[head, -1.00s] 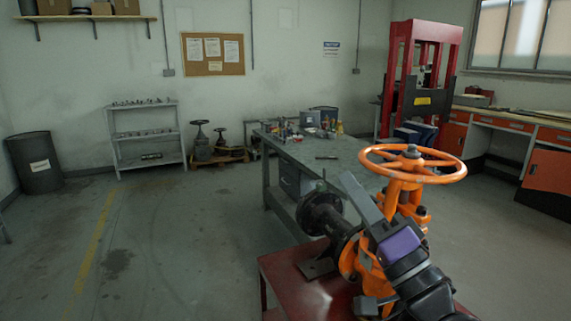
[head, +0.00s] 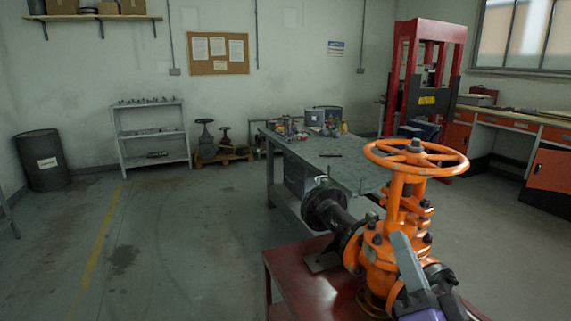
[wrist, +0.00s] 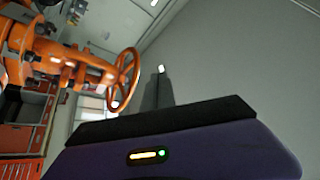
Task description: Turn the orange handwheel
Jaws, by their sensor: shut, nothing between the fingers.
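The orange handwheel (head: 416,174) sits level on top of the orange gate valve (head: 383,258), at the right of the head view. Its rim and spokes show clear of my arm. My gripper (head: 402,243) is shut and empty, low in front of the valve body and below the handwheel, apart from the rim. It hides part of the valve's lower right side. In the wrist view the handwheel (wrist: 125,79) appears tilted, left of my grey finger (wrist: 158,88), with a gap between them. The purple gripper body fills the bottom of that view.
The valve stands on a red stand (head: 300,284), with a dark flanged pipe (head: 328,210) on its left. A workbench (head: 335,172) with small items stands behind. A red press (head: 425,75) and orange-fronted cabinets (head: 555,168) are at the right.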

